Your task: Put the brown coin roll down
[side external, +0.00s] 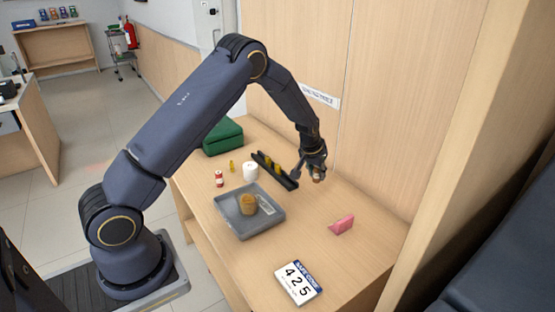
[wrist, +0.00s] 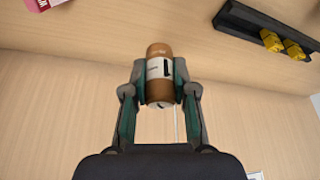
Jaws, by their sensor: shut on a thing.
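The brown coin roll (wrist: 159,72) has a white band around its middle and sits between the fingers of my gripper (wrist: 159,80) in the wrist view. My gripper is shut on it. In the side view my gripper (side external: 316,172) is over the right part of the counter, just right of the black rack, with the brown roll (side external: 318,178) showing small at its tip. I cannot tell whether the roll touches the counter.
A black rack (side external: 289,182) with yellow rolls stands close left of my gripper. A grey tray (side external: 237,231) holds a tan round object (side external: 248,204). Counter between the rack and pink block looks clear.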

